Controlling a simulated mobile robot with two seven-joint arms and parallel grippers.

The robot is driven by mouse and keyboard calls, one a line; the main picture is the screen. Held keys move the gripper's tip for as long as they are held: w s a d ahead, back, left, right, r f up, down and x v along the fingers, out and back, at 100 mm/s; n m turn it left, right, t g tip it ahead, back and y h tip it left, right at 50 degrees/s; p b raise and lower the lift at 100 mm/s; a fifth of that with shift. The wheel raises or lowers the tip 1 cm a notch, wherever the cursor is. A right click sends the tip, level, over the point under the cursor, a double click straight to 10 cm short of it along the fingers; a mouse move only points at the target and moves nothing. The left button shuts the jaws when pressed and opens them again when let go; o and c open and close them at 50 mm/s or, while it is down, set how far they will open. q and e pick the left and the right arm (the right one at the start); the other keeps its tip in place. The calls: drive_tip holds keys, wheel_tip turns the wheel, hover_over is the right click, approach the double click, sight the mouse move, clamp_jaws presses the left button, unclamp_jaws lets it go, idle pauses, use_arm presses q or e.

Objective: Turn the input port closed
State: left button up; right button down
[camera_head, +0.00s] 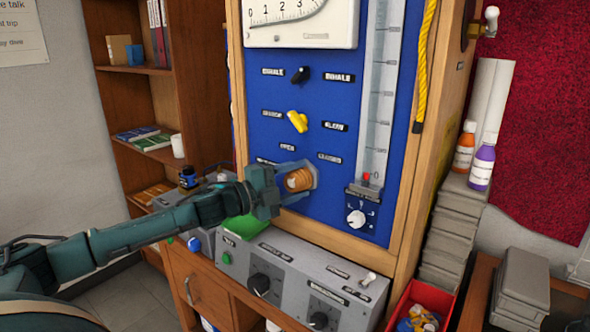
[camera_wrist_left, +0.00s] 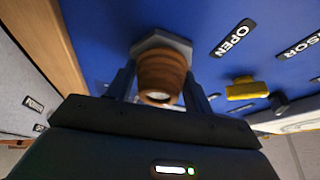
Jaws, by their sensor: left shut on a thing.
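The input port is a round, ridged copper-brown knob (camera_head: 299,180) on a grey hexagonal base, low on the blue panel (camera_head: 330,206). My left gripper (camera_head: 290,178) has its fingers on either side of the knob and is shut on it. In the left wrist view the knob (camera_wrist_left: 162,72) sits between the two dark fingers (camera_wrist_left: 160,88), in front of its hexagonal base (camera_wrist_left: 160,40). An OPEN label (camera_head: 287,147) and a CLOSED label (camera_head: 329,158) are above the knob. A label to its left is partly hidden by my gripper. My right gripper is not in view.
A yellow knob (camera_head: 298,122) and a black knob (camera_head: 300,75) are higher on the panel. A clear vertical tube (camera_head: 381,100) runs along its right side. Below stands a grey control box (camera_head: 290,277) with black dials. A red bin (camera_head: 424,300) is at lower right.

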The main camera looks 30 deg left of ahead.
use_arm(q)
drive_tip(key=shift+m+g+p, duration=0.3)
drive_tip(key=shift+m+p, duration=0.1)
drive_tip(key=shift+m, duration=0.3)
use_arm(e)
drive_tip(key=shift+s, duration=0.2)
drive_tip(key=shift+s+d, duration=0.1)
use_arm(q)
drive_tip(key=o, duration=0.9)
drive_tip(key=shift+o, duration=0.2)
